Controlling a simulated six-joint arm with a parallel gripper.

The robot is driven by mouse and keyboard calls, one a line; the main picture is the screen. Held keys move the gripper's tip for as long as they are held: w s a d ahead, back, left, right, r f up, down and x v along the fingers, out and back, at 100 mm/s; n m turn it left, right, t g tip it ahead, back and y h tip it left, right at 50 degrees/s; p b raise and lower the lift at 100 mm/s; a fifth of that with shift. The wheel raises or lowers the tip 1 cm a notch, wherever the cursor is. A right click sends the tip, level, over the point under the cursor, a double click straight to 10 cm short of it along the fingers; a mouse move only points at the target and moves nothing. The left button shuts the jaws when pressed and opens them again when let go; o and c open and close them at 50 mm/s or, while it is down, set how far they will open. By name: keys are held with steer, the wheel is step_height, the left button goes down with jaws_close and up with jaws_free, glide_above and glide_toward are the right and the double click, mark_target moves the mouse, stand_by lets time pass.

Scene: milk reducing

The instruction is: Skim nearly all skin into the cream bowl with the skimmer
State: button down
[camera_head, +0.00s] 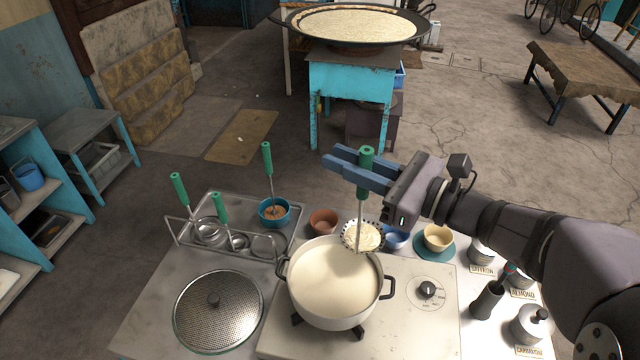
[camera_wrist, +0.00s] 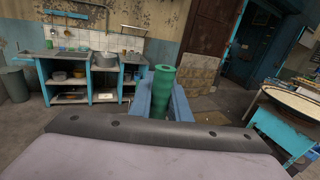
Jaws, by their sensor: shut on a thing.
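My gripper (camera_head: 362,172) is shut on the green handle (camera_head: 366,157) of the skimmer, which hangs upright. The green handle end also shows between my fingers in the wrist view (camera_wrist: 163,90). The skimmer's round head (camera_head: 362,236) carries a pale cream-coloured layer and is at the upper right rim of the milk pot; I cannot tell its exact height. The white pot (camera_head: 330,315) holds pale milk (camera_head: 325,275) with a mostly smooth surface. A blue bowl (camera_head: 397,238) sits just right of the skimmer head, partly hidden by it. I cannot tell which bowl is the cream bowl.
The pot stands on a burner with a knob (camera_head: 428,290). A terracotta bowl (camera_head: 323,221), a beige bowl (camera_head: 438,237) on a teal plate, and a teal bowl (camera_head: 274,212) with a ladle stand behind. A rack (camera_head: 230,240) and perforated lid (camera_head: 218,312) are left; labelled jars (camera_head: 530,324) are right.

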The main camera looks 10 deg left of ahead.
steer(key=w+d+f+m+t+h, duration=0.2)
steer(key=w+d+t, duration=0.1)
steer(key=w+d, duration=0.4)
steer(key=w+d+f+m+t+h+b, duration=0.1)
steer(key=w+d+f+m+t+h, duration=0.1)
steer(key=w+d, duration=0.6)
steer(key=w+d+f+m+t+h, duration=0.2)
steer(key=w+d+m+t+h, duration=0.1)
steer(key=w+d, duration=0.4)
steer(key=d, duration=0.3)
steer(key=shift+w+d+f+t, duration=0.2)
steer(key=shift+d+f+t, duration=0.05)
steer(key=shift+d+t, duration=0.05)
steer(key=shift+f+b, duration=0.1)
steer(key=shift+b, duration=0.2)
